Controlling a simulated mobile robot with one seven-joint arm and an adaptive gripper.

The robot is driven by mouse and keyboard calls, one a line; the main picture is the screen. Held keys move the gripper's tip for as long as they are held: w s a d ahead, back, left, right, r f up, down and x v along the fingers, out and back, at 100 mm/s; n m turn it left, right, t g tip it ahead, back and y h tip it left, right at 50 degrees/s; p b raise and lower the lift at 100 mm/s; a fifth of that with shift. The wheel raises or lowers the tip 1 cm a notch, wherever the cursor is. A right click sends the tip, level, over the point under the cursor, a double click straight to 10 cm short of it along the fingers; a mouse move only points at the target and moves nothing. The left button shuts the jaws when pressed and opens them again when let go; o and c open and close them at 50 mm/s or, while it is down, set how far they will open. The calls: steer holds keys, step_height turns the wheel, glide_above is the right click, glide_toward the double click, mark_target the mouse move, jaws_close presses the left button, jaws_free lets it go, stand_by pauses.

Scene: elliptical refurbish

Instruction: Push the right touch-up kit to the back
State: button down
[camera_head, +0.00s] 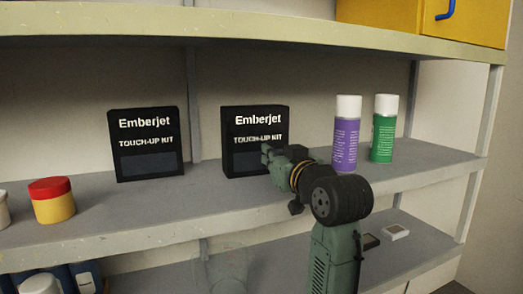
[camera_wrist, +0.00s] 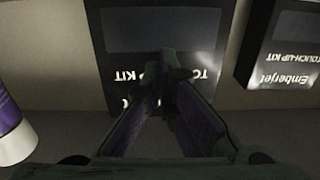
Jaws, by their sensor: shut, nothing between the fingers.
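The right touch-up kit (camera_head: 252,128) is a black box with white "Emberjet" lettering, standing upright on the middle grey shelf. My gripper (camera_head: 265,152) is shut and empty in front of its lower right part, overlapping it in the head view. In the wrist view, which is upside down, this kit (camera_wrist: 160,28) fills the top middle and my gripper (camera_wrist: 164,62) points at its face. I cannot tell whether the fingertips touch it. The left touch-up kit (camera_head: 147,145) looks alike and stands to the left; it also shows in the wrist view (camera_wrist: 290,45).
A purple spray can (camera_head: 346,140) and a green spray can (camera_head: 384,132) stand close to the right of the right kit. A yellow jar with a red lid (camera_head: 52,202) is at the left. The shelf (camera_head: 190,200) is bare between the two kits.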

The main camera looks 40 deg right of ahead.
steer(key=shift+w, duration=0.3)
steer(key=shift+w+d, duration=0.1)
steer(key=shift+w, duration=0.25)
